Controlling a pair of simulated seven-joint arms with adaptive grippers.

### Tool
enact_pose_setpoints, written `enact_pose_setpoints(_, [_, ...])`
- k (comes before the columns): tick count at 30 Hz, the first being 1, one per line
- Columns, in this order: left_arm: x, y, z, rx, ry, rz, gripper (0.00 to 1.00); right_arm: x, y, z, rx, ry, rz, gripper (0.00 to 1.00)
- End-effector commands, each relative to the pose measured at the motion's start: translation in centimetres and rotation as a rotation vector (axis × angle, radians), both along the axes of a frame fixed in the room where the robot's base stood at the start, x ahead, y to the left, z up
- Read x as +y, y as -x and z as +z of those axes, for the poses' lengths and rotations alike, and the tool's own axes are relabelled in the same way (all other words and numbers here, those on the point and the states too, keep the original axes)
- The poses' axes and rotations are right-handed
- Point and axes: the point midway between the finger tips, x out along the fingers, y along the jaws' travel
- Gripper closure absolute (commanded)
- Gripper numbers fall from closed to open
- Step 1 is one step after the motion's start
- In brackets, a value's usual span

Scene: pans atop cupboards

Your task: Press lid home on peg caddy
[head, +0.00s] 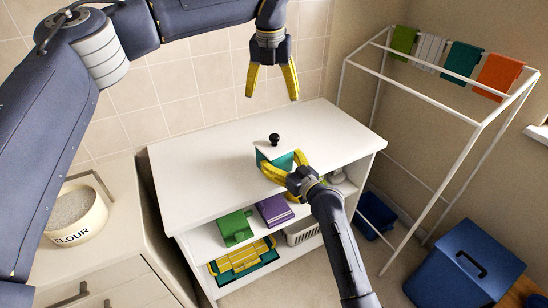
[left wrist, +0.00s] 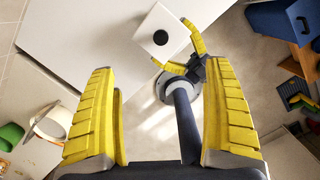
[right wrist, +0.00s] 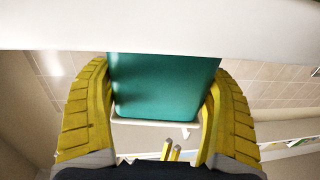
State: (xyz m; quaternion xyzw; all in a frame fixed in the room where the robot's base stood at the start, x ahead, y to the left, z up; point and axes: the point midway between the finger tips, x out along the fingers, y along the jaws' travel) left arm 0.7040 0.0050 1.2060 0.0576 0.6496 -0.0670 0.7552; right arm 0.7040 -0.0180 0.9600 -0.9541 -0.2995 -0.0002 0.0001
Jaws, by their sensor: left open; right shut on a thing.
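The teal peg caddy (head: 284,161) stands on the white cupboard top. Its white lid (head: 267,150) lies over it, with a black knob (head: 274,139) on top. The right wrist view shows the caddy's teal wall (right wrist: 163,88) upside down, with the lid's edge (right wrist: 155,123) along its rim; I cannot tell whether it is fully seated. My right gripper (head: 281,161) is shut on the caddy, one finger on each side. My left gripper (head: 271,96) is open and empty, pointing down, well above the lid. The left wrist view shows the lid (left wrist: 147,23) and knob (left wrist: 160,37) from above.
The cupboard top (head: 205,172) is bare left of the caddy. Open shelves below hold a green box (head: 235,228), a purple book-like item (head: 274,210) and a yellow rack (head: 240,257). A flour tub (head: 76,213) stands at left, a drying rack (head: 462,148) at right.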

Motion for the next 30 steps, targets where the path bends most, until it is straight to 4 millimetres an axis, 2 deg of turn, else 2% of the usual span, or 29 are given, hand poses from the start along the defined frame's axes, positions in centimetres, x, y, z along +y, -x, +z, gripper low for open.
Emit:
enact_pose_setpoints(7, [0.0,0.0,0.0,0.000,0.000,0.000,0.16,0.0,0.0,-0.1,0.001,0.001,0.000,0.61])
enact_pose_setpoints(11, [0.0,0.1,0.7,-0.002,-0.001,0.000,0.16,0.0,0.0,-0.1,0.001,0.001,0.000,0.61])
enact_pose_setpoints(14, [0.0,0.2,1.9,-0.001,-0.001,0.001,0.16,0.0,0.0,-0.1,0.001,0.001,0.000,0.61])
enact_pose_setpoints(24, [0.2,1.1,7.7,-0.003,0.000,0.002,0.16,0.0,0.0,-0.1,0.001,0.001,0.000,0.61])
enact_pose_setpoints(30, [0.3,1.5,10.3,-0.002,0.000,0.001,0.16,0.0,0.0,-0.1,0.001,0.001,0.000,0.61])
